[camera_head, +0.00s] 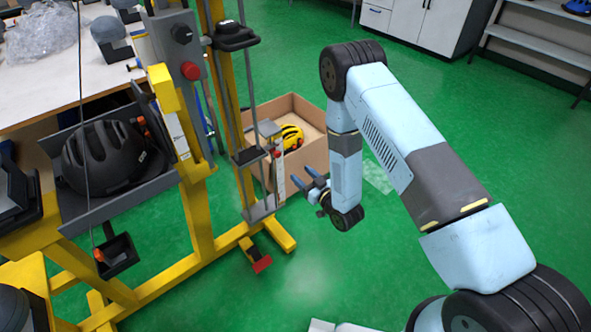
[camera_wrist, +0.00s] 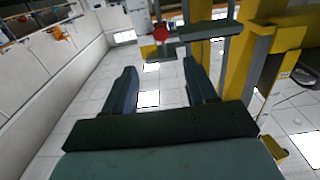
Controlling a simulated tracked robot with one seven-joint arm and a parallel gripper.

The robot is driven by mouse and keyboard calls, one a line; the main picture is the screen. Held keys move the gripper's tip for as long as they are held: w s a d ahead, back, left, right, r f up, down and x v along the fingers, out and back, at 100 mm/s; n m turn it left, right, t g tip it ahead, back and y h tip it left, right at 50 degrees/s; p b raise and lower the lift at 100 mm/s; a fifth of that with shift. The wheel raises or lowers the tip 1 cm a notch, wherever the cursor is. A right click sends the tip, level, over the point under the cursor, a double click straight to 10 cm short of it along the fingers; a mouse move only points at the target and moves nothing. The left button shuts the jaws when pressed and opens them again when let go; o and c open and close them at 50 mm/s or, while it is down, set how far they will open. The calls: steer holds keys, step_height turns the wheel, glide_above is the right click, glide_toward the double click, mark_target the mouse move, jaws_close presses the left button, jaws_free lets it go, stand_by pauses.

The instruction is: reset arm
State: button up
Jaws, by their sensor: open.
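My arm is bent, with the elbow high and the forearm hanging down at the centre of the head view. My gripper (camera_head: 304,183) is at its lower end, pointing left toward the drop tower (camera_head: 197,215). Its two blue fingers are apart with nothing between them. In the wrist view my gripper (camera_wrist: 155,82) also shows open and empty, with the tower's yellow and grey frame (camera_wrist: 255,60) beyond to the right. In the head view my gripper is apart from the tower and in front of the cardboard box.
A cardboard box (camera_head: 318,150) holds a yellow helmet (camera_head: 290,137) behind the tower. A black helmet (camera_head: 105,158) sits in a grey tray at the tower's left. A workbench (camera_head: 45,85) stands at the back left. Green floor (camera_head: 350,270) is clear around my arm.

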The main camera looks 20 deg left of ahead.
steer(key=shift+s+d, duration=0.4)
steer(key=shift+d, duration=0.1)
